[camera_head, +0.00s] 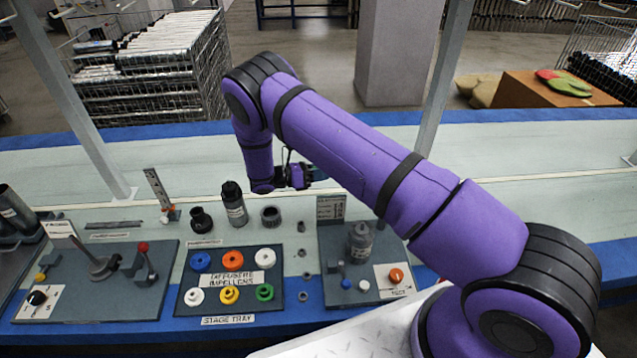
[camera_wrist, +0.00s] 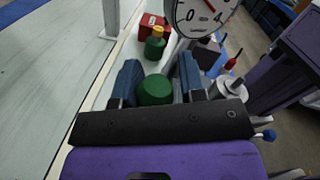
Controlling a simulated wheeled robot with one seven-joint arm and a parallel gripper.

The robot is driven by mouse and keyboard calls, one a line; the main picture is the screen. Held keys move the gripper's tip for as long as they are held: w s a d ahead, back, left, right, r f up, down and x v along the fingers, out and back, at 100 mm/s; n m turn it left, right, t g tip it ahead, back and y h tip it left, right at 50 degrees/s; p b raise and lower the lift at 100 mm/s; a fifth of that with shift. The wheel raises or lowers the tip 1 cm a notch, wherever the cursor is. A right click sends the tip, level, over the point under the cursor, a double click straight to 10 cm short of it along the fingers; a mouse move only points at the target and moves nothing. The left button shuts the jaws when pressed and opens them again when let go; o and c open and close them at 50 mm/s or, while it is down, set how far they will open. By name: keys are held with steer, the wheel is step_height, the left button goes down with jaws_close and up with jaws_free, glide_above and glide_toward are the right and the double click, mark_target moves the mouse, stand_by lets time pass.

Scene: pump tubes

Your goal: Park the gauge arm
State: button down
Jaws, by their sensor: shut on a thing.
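A round white gauge dial (camera_wrist: 205,12) with black numbers and a red mark shows at the top of the wrist view, cut off by the edge. A round green knob (camera_wrist: 155,90) sits between the two blue fingers of my gripper (camera_wrist: 158,80), which is shut on it. How the knob joins the gauge arm is hidden. In the head view my gripper (camera_head: 292,178) hangs above the bench, behind the stage tray and left of the test plate (camera_head: 334,262). The dial cannot be made out there.
The stage tray (camera_head: 240,301) holds several coloured impellers. A dark bottle (camera_head: 235,206) and a black ring (camera_head: 270,216) stand behind it. A grey pump body (camera_head: 360,243) and orange knob (camera_head: 396,275) are on the test plate. A left plate (camera_head: 130,306) carries a red-tipped lever (camera_head: 145,262).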

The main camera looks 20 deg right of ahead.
steer(key=c, duration=1.8)
jaws_free()
steer(key=w+d, duration=0.2)
steer(key=shift+w+d, duration=0.15)
steer(key=shift+w, duration=0.25)
steer(key=shift+c, duration=0.2)
steer(key=shift+o, duration=0.3)
steer(key=shift+w+d, duration=0.5)
steer(key=shift+d, duration=0.15)
steer(key=o, duration=1)
steer(key=shift+d, duration=0.2)
steer(key=shift+a, duration=0.15)
steer(key=a, duration=0.3)
steer(key=w+a, duration=0.1)
steer(key=a, duration=0.6)
steer(key=shift+w+a, duration=0.2)
steer(key=shift+a, duration=0.15)
